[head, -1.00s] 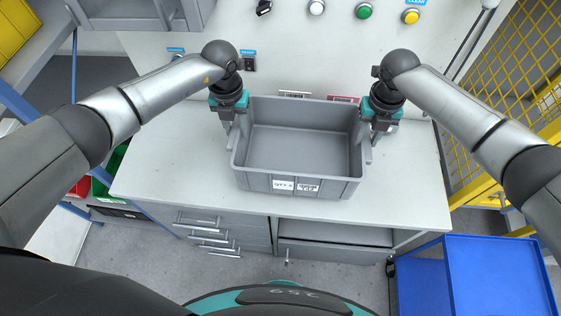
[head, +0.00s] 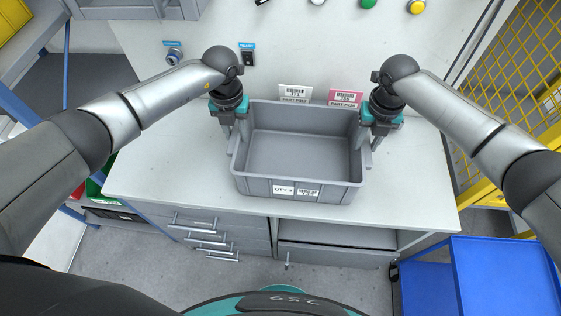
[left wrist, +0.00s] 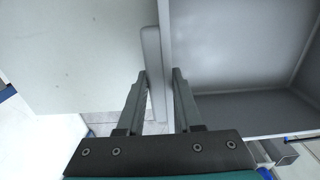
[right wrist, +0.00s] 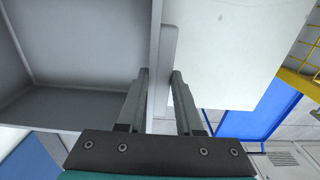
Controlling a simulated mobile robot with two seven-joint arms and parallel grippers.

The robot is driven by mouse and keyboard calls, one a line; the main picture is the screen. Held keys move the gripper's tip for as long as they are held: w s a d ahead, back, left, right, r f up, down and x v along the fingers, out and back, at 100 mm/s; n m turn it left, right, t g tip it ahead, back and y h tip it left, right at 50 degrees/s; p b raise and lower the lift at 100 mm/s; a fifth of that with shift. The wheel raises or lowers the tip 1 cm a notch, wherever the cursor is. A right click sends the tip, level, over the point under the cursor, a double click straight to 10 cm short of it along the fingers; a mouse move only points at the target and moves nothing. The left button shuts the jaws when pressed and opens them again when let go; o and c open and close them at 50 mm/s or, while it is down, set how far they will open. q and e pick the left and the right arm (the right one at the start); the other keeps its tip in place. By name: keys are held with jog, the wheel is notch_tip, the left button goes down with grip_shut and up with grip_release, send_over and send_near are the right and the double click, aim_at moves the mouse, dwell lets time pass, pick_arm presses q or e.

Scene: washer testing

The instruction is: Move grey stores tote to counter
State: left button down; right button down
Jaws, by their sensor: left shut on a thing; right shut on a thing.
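The grey tote (head: 300,150) is empty and upright, with two white labels on its front wall. It is over the front middle of the counter (head: 165,165); I cannot tell whether its base touches the top. My left gripper (head: 229,136) is shut on the tote's left side wall, with its fingers astride the wall in the left wrist view (left wrist: 160,78). My right gripper (head: 374,138) is shut on the right side wall, astride it in the right wrist view (right wrist: 159,77). The tote's underside is hidden.
A white label card (head: 295,94) and a pink one (head: 345,97) stand behind the tote. Push buttons (head: 416,6) line the back. A blue cart (head: 500,275) is at front right, a yellow mesh fence (head: 520,90) at right. The counter is clear on both sides.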

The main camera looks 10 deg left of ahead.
pick_arm(q)
jog(key=shift+f, duration=0.3)
pick_arm(e)
jog(key=shift+f, duration=0.25)
pick_arm(q)
jog(key=c, duration=0.6)
grip_release()
pick_arm(e)
jog(key=c, duration=0.6)
grip_release()
pick_arm(q)
jog(key=shift+o, duration=0.2)
pick_arm(e)
jog(key=shift+o, duration=0.2)
pick_arm(q)
jog(key=shift+r, duration=0.1)
pick_arm(e)
jog(key=shift+r, duration=0.55)
pick_arm(q)
notch_tip(320, 180, up, 12)
pick_arm(e)
notch_tip(320, 180, up, 11)
